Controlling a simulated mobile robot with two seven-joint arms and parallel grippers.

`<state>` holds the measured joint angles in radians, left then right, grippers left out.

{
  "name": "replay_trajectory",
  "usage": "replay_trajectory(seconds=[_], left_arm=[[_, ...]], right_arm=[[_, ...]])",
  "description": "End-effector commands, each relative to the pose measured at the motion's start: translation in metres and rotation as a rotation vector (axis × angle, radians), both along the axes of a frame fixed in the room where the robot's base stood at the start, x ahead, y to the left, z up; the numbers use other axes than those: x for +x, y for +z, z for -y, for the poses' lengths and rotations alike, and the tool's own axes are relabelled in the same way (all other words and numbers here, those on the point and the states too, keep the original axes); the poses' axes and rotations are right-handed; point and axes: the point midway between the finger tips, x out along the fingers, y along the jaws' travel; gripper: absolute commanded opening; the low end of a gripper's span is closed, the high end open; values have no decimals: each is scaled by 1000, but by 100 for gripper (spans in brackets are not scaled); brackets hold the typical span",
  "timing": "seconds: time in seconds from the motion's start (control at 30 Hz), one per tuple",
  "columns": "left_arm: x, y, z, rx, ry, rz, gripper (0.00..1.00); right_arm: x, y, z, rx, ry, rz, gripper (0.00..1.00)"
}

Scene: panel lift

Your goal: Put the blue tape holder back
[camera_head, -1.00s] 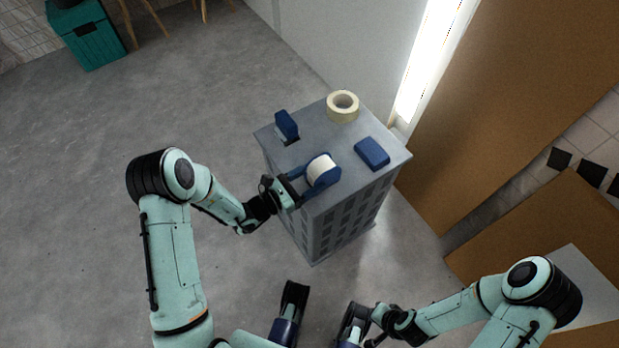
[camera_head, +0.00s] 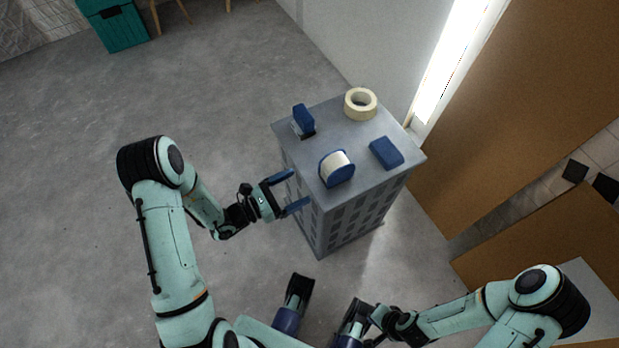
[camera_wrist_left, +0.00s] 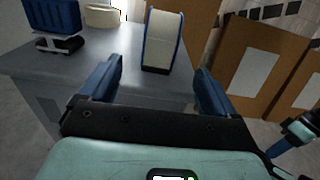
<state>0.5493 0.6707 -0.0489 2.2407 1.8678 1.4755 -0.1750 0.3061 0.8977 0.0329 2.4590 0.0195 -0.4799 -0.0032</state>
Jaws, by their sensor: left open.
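The blue tape holder (camera_head: 337,170) with a white roll in it stands on the grey cabinet's top (camera_head: 350,138), near its front edge. It also shows in the left wrist view (camera_wrist_left: 163,40), beyond and between my left fingers. My left gripper (camera_head: 294,191) is open and empty, just off the cabinet's left front edge and apart from the holder. Its blue fingers frame the near edge of the top in the left wrist view (camera_wrist_left: 160,88). My right gripper (camera_head: 352,330) is low at the bottom of the head view; its fingers are not clear.
On the cabinet top are a cream tape roll (camera_head: 361,104) at the back, a blue block (camera_head: 386,153) at the right and a blue stapler-like item (camera_head: 303,120) at the left. Brown panels (camera_head: 540,250) stand at the right. The floor at the left is clear.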

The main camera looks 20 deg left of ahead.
Motion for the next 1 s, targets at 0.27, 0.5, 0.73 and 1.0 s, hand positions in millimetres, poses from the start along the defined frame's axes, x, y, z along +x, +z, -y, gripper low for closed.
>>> replay_trajectory(seconds=[0.27, 0.5, 0.73, 1.0], left_arm=[[-19, 0, -14, 0, 0, 0, 90], [-20, 0, -15, -1, -1, 1, 90], [-20, 0, -14, -1, -1, 1, 90], [-46, -8, 26, 34, -183, -96, 90]], right_arm=[[-4, 3, -2, 4, 4, -10, 0], [-4, 2, -2, 4, 4, -10, 0], [-4, 2, -2, 4, 4, -10, 0], [-7, 18, -3, 8, 7, -17, 0]])
